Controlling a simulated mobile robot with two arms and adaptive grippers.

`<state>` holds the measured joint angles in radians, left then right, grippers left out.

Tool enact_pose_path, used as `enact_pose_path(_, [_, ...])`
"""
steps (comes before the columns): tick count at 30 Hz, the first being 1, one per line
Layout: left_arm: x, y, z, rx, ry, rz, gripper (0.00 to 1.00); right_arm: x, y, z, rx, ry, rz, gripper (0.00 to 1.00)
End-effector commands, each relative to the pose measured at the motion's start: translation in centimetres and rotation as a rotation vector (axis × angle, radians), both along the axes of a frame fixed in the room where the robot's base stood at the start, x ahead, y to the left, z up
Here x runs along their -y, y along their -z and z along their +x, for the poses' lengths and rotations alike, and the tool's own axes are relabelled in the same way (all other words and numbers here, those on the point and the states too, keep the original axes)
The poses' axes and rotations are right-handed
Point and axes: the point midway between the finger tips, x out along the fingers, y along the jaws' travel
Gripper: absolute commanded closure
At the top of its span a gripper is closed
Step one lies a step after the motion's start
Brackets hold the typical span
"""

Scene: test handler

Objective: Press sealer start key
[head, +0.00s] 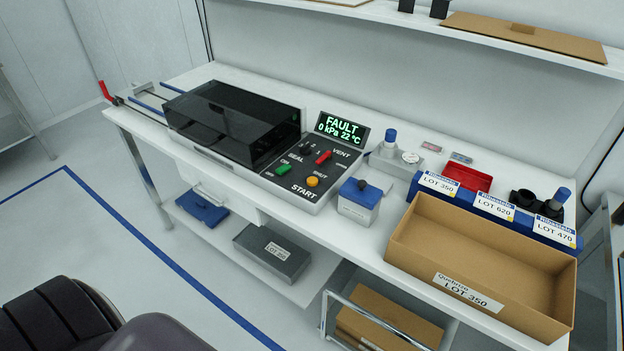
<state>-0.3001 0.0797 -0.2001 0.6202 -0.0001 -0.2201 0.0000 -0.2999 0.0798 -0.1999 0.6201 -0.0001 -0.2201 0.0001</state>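The sealer (235,120) stands on the left half of the white bench, with a dark glossy cover that is down. Its grey control panel (302,195) is at the right end of the sealer. The round orange start key (312,181) sits near the panel's front right, above the printed word START. The display (341,129) behind reads FAULT, 0 kPa, 22 °C. Neither of my grippers shows in the head view.
A grey box with a blue lid (359,198) stands just right of the panel. An open cardboard box (461,285) labelled LOT 350 fills the bench's right front. A shelf (480,32) runs above the bench.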

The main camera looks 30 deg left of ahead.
Motion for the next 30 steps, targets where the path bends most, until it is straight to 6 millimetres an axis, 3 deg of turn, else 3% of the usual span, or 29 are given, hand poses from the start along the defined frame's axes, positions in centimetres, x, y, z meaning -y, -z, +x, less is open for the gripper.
enact_pose_path(4, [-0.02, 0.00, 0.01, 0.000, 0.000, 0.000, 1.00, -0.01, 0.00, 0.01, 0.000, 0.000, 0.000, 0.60])
enact_pose_path(30, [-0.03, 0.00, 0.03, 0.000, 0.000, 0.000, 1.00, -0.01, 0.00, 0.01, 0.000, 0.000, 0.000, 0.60])
